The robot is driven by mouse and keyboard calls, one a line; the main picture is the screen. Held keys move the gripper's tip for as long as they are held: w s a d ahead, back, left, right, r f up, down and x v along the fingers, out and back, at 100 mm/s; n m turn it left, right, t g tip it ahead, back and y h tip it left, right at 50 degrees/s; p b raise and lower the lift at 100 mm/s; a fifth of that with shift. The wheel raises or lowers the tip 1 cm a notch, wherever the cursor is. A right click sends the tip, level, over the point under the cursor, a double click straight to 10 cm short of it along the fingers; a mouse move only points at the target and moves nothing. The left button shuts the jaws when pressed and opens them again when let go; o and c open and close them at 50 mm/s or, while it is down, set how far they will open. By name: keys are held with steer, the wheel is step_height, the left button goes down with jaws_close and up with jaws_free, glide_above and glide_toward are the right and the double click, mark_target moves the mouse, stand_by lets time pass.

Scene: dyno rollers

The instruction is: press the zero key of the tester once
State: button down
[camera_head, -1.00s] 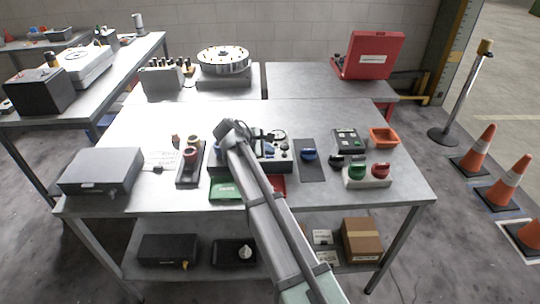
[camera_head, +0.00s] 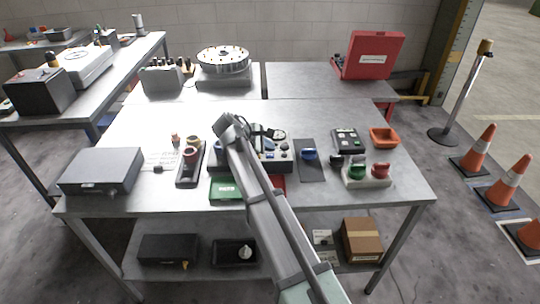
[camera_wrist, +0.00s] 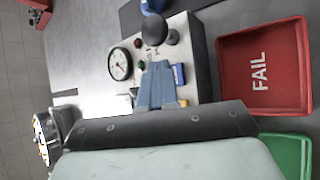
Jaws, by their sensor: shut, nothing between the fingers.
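The tester (camera_head: 283,160) stands mid-table, partly hidden behind my arm. In the wrist view the tester (camera_wrist: 197,62) shows a pale panel with a round dial gauge (camera_wrist: 120,64), a black ball knob (camera_wrist: 152,31), a red button (camera_wrist: 138,43), a green button (camera_wrist: 141,65), a blue key (camera_wrist: 179,74) and a partly covered yellow key (camera_wrist: 183,103). I cannot read which key is zero. My gripper (camera_wrist: 159,66) is shut and empty, its blue-grey fingers over the panel beside the blue key. I cannot tell whether the fingertips touch anything. In the head view they are hidden.
A red FAIL tray (camera_wrist: 283,90) and a green tray (camera_head: 222,188) lie in front of the tester. A blue knob on a dark mat (camera_head: 312,172), a keypad box (camera_head: 347,140), an orange bin (camera_head: 384,137) and a base with green and red knobs (camera_head: 366,182) stand to the right.

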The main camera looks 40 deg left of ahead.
mark_target(268, 156)
steer(key=shift+r, duration=2.55)
